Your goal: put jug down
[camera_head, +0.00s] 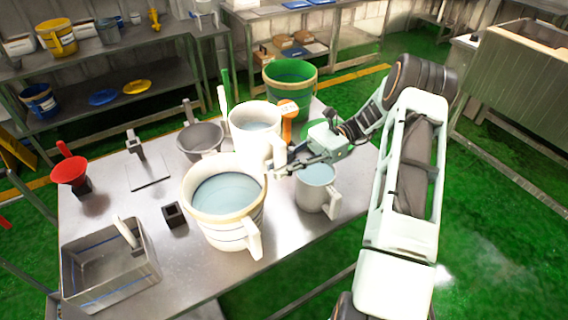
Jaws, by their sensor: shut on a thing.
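A tall white jug (249,141) with bluish liquid in it is upright at the middle of the steel table. My gripper (282,165) reaches in from the right and is shut on the white jug at its handle side. The exact finger contact is small and partly hidden. The jug's base is hidden behind a large cream jug (222,222), so I cannot tell whether it touches the table. A smaller grey jug (313,193) with liquid stands just below and right of my gripper.
The steel table (185,270) also holds a grey bowl (200,140), a green bucket (291,84), a red scoop (70,172), a small black block (174,215) and a metal bin (107,270). Bare table shows at the front, right of the bin.

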